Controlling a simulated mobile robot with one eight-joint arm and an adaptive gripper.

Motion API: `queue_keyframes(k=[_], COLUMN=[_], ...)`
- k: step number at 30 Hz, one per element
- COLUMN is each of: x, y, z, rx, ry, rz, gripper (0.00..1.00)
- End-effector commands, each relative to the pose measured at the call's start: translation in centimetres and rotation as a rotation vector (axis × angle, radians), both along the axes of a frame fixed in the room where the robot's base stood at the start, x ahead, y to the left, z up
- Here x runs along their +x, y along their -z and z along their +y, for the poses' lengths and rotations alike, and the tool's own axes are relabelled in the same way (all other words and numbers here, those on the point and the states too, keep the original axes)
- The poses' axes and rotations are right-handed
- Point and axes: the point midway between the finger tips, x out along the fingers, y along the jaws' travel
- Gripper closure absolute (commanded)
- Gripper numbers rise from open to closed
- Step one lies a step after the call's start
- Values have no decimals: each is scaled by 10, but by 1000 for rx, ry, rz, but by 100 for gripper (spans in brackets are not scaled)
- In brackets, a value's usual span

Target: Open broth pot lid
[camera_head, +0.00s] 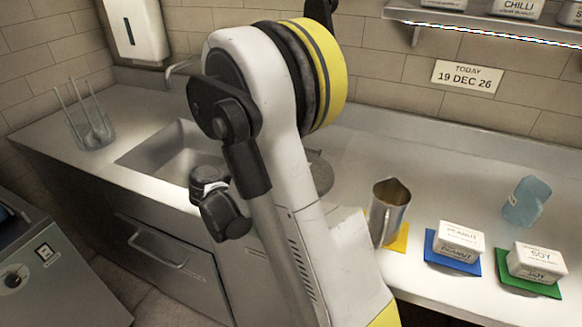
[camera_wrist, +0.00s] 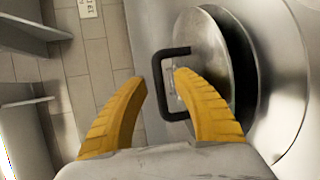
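The steel lid (camera_wrist: 205,48) is in the wrist view, with a black U-shaped handle (camera_wrist: 157,88) on its face. The broth pot (camera_wrist: 292,85) shows beside it as a wide, shiny round body at the right. My gripper (camera_wrist: 159,78) has two yellow fingers, spread apart. The handle's long bar lies between the fingertips, and the right fingertip appears within the handle loop. I see no clear contact between the fingers and the bar. In the head view my arm hides most of the pot area; only a round steel edge (camera_head: 320,174) shows beside the arm.
A sink (camera_head: 170,150) and a clear rack (camera_head: 88,127) are at the left. A steel jug (camera_head: 390,208), a peanut tub (camera_head: 460,238), a soy tub (camera_head: 537,262) and a bluish container (camera_head: 526,202) stand at the right. A shelf (camera_head: 480,22) hangs above.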

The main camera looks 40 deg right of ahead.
Motion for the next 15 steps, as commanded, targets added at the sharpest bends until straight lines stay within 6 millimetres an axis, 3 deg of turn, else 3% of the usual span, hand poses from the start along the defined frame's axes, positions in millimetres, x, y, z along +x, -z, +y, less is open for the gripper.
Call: queue_keyframes(k=[12,15], x=[0,0], y=[2,2], z=[-10,-10], rx=[0,0], ry=[-1,-1], rz=[1,0], gripper=[67,98])
